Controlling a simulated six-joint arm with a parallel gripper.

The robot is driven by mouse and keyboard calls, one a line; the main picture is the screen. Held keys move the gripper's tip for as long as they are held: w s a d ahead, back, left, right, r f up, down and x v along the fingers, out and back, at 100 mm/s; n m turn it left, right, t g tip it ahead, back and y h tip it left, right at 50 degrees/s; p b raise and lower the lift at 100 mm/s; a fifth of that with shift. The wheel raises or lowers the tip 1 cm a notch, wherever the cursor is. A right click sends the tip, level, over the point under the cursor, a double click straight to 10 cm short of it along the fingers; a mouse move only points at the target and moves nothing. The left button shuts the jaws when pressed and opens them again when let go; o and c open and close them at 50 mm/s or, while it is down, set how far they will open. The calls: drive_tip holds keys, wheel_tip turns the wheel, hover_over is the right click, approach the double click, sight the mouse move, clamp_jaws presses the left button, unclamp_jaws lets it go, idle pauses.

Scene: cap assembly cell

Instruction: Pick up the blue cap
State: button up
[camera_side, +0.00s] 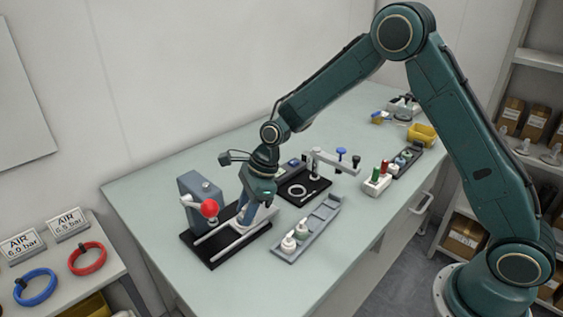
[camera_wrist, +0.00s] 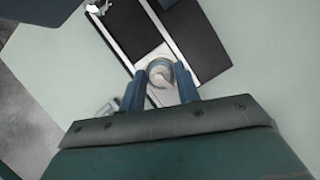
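My gripper (camera_side: 243,212) points down over the black fixture (camera_side: 205,262) with pale rails, just right of the red ball knob. In the wrist view my gripper's two blue fingers (camera_wrist: 161,78) stand apart, one on each side of a small round pale part (camera_wrist: 160,72) with a bluish-grey rim. I cannot tell whether the fingers touch this part or only stand around it. I cannot pick out the blue cap for certain; the rim's colour is too faint to tell. In the side view the gripper hides what is between the fingers.
The red ball knob (camera_side: 209,208) is close beside my gripper. A grey tray (camera_side: 318,222) with white parts (camera_side: 289,243) lies to the right. The front tabletop is clear.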

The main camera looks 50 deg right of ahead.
drive_tip(key=shift+c, duration=1)
drive_tip(key=shift+r, duration=0.1)
wheel_tip(320, 180, up, 20)
drive_tip(key=shift+f, duration=0.1)
idle(0.6)
